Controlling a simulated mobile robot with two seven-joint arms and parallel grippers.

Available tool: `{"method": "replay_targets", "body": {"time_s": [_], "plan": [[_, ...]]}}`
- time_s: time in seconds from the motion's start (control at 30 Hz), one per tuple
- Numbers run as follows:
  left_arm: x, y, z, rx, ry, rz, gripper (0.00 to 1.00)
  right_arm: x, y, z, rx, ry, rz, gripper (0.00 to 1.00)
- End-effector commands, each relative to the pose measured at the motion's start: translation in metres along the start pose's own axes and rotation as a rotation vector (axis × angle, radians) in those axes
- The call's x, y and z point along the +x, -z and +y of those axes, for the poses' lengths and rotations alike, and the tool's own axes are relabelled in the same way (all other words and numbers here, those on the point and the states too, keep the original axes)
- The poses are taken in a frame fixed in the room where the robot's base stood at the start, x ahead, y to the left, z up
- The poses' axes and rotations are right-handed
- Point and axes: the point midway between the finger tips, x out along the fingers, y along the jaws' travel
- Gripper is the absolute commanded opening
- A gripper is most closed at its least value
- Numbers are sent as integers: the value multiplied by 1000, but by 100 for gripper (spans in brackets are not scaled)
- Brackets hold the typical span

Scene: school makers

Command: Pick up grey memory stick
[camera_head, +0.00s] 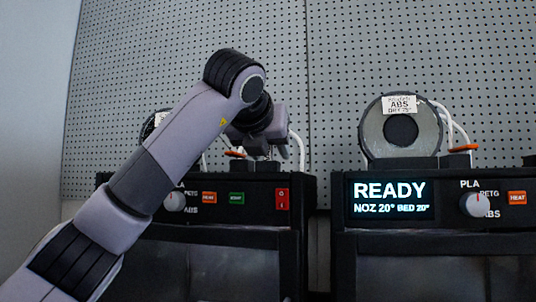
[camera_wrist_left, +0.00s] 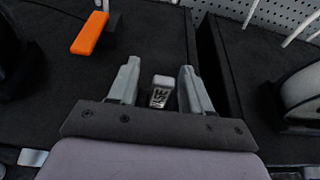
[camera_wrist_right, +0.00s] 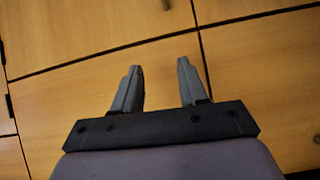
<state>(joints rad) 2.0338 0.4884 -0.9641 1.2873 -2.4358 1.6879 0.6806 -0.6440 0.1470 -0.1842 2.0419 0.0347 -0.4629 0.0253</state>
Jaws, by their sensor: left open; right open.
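The grey memory stick (camera_wrist_left: 161,91) lies on the black top of the left printer, seen in the left wrist view. It has a light grey end and a label with dark letters. My left gripper (camera_wrist_left: 158,78) is open, with one finger on each side of the stick and a gap to both. In the head view my left gripper (camera_head: 268,148) is over the left printer's top, and the stick cannot be made out there. My right gripper (camera_wrist_right: 160,75) is open and empty in front of wooden cabinet fronts.
The left printer (camera_head: 262,188) and the right printer (camera_head: 440,185) stand side by side with a narrow gap. An orange piece (camera_wrist_left: 90,33) lies left of the stick. A spool (camera_head: 401,128) stands on the right printer. A pegboard wall (camera_head: 330,50) is behind.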

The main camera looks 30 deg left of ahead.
Motion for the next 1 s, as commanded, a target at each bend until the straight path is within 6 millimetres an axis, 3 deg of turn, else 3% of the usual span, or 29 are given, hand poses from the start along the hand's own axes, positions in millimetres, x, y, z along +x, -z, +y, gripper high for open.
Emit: {"method": "replay_targets", "body": {"time_s": [0.3, 0.33, 0.47, 0.8, 1.0], "plan": [[8, 0, 0, 0, 0, -2, 49, 0, 3, 2, -10, -1, 5, 43], [8, 0, 0, 0, 0, -2, 42, 0, 3, 2, -11, -1, 6, 43], [8, 0, 0, 0, 0, -1, 0, 1, 4, 3, -12, -1, 8, 43], [7, -1, 0, 0, 0, -1, 0, 1, 5, 3, -11, -1, 9, 43], [2, -14, 0, -1, 0, -2, 0, -3, 10, 2, -8, -1, 10, 43]]}}
